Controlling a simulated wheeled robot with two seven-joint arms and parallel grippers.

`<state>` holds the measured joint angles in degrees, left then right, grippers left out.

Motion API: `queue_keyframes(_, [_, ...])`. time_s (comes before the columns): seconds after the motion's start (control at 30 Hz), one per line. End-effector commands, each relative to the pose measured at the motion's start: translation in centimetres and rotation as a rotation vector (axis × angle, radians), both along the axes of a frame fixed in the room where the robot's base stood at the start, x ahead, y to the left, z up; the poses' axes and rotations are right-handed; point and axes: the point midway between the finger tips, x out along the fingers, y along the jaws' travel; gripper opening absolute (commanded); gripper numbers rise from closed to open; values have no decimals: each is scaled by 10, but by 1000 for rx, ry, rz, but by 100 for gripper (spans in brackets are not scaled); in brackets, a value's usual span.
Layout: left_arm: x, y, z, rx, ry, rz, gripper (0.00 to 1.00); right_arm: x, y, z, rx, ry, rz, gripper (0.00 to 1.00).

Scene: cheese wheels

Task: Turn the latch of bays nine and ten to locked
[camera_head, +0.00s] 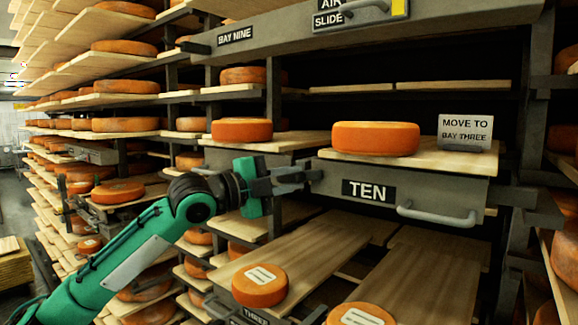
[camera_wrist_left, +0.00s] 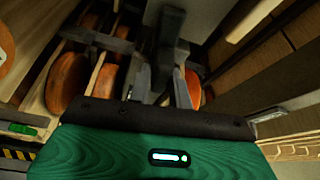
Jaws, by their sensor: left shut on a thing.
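My left gripper (camera_head: 306,176) is at the left end of the bay ten drawer front (camera_head: 425,196), which has a "TEN" label and a grey handle. In the left wrist view, its fingers (camera_wrist_left: 162,82) are shut on a dark grey bar (camera_wrist_left: 172,28), which looks like the latch. The fingers hide part of it in the head view, and I cannot read whether it is turned to locked. The "BAY NINE" label (camera_head: 235,36) is on the beam above, up and left of my gripper. My right gripper is not in view.
Orange cheese wheels (camera_head: 375,138) and (camera_head: 242,130) rest on boards above the drawer front. A sign (camera_head: 465,132) reads "MOVE TO BAY THREE". Lower boards (camera_head: 300,250) carry labelled wheels (camera_head: 260,286). Grey rack posts stand close around my gripper.

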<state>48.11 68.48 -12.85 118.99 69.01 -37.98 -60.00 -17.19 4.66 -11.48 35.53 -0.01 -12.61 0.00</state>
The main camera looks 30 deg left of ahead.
Motion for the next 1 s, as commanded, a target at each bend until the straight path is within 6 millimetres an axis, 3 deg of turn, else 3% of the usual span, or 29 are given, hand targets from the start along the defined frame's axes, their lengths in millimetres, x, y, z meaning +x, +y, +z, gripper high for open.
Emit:
queue_keyframes(0.03, [0,0,3,34,4,0,0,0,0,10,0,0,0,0])
queue_keyframes(0.3, [0,-1,0,157,-7,-2,0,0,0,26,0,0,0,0])
queue_keyframes(0.93, [0,-2,-4,204,-11,-4,0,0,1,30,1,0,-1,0])
queue_keyframes(0.97, [0,-2,-4,204,-11,-4,24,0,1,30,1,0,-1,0])
queue_keyframes(1.0, [0,-2,-4,204,-11,-3,32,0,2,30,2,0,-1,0])
